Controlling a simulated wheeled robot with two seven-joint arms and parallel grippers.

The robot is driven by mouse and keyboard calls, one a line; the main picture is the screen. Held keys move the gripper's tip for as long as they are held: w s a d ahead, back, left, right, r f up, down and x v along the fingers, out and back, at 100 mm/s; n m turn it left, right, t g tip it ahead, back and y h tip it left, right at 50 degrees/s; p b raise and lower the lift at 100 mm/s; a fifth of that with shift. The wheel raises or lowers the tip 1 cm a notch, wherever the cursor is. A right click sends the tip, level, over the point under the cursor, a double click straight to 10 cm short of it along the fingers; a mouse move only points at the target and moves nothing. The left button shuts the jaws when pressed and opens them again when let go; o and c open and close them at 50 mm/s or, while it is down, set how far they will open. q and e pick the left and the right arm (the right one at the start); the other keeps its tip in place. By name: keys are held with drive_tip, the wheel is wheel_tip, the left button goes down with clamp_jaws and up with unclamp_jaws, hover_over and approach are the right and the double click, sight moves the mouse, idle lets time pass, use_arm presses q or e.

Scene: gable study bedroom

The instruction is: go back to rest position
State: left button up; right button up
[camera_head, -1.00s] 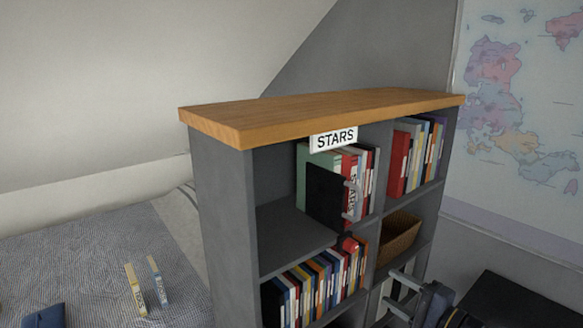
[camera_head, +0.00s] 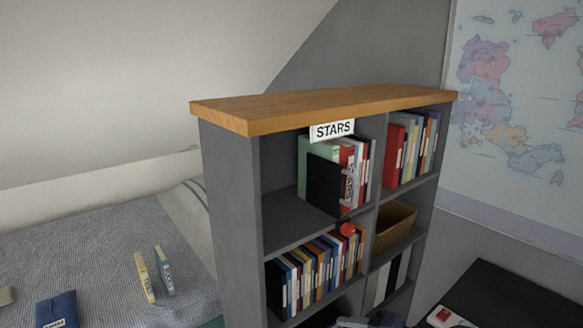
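Part of what looks like my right gripper (camera_head: 354,322) shows at the bottom edge, below the front of the grey bookcase (camera_head: 228,215). It is cut off by the frame, so its fingers cannot be made out clearly. It appears apart from the books. My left gripper is not in view. The bookcase has a wooden top (camera_head: 320,106) and a white STARS sign (camera_head: 332,130). Upright books (camera_head: 318,150) and a black bookend-like plate (camera_head: 322,184) stand in the upper left compartment, whose left part is empty.
More books fill the lower left (camera_head: 310,272) and upper right (camera_head: 410,150) compartments. A wicker basket (camera_head: 394,228) sits in the right column. Two books (camera_head: 146,277) and a dark blue item (camera_head: 57,311) lie on the bed (camera_head: 95,245). A dark surface (camera_head: 510,295) stands at lower right.

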drive_tip(key=s+f+n+g+h, duration=0.4)
drive_tip(key=s+n+h, duration=0.1)
drive_tip(key=s, duration=0.4)
drive_tip(key=s+d+r+t+h, duration=0.1)
drive_tip(key=s+d+r, duration=0.2)
drive_tip(key=s, duration=0.4)
drive_tip(key=s+d+r+t+h, duration=0.1)
drive_tip(key=s+d+r, duration=0.3)
drive_tip(key=s, duration=0.3)
drive_tip(key=shift+d+r+n, duration=0.2)
drive_tip(key=shift+d+n, duration=0.1)
